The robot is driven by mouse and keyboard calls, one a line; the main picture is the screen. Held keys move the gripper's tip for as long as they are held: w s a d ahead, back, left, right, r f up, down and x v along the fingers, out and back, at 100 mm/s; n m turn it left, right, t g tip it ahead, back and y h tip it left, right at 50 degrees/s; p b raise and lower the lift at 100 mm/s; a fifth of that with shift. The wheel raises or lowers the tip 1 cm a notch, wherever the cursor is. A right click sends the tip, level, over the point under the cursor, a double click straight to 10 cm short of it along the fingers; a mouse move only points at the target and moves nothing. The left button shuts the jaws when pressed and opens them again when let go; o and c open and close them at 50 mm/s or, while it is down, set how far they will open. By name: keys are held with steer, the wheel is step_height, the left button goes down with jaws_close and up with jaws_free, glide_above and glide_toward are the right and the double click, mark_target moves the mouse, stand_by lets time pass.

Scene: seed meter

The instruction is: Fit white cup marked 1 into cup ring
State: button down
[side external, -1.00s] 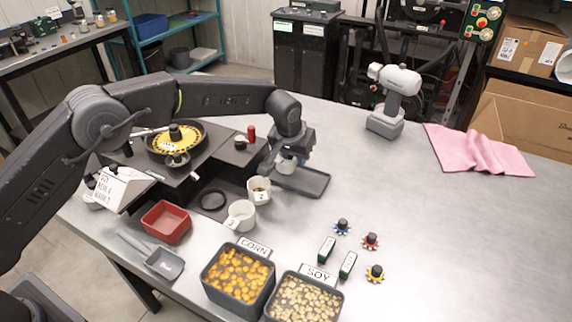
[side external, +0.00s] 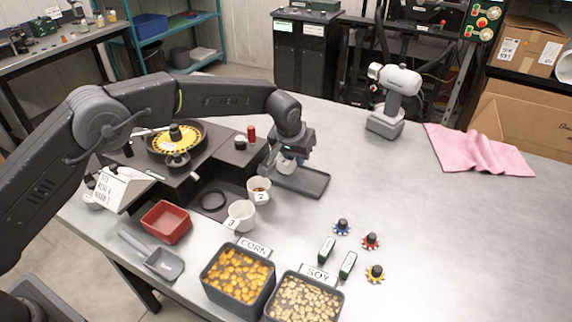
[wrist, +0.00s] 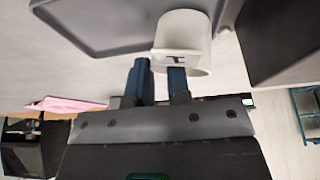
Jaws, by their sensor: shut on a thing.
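The white cup marked 1 (side external: 287,165) is held in my gripper (side external: 296,150), close to the grey tray in the side view. In the wrist view the cup (wrist: 184,36) is at the fingertips, with part of a dark mark showing on its side. My gripper's blue fingers (wrist: 158,74) are shut on it; exactly where they grip its wall is hard to tell. The cup ring appears to be the black ring (side external: 212,200) on the dark plate, left of and nearer than my gripper. It looks empty.
The grey tray (side external: 312,186) lies beside the held cup. The seed meter (side external: 172,145) is at left. A red bin (side external: 166,220) and corn tub (side external: 238,275) are in front.

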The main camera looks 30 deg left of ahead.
steer(key=shift+s+d+f, duration=0.15)
steer(key=shift+s+d, duration=0.15)
stand_by(0.4)
steer(key=shift+w+r, duration=0.15)
steer(key=shift+r, duration=1.6)
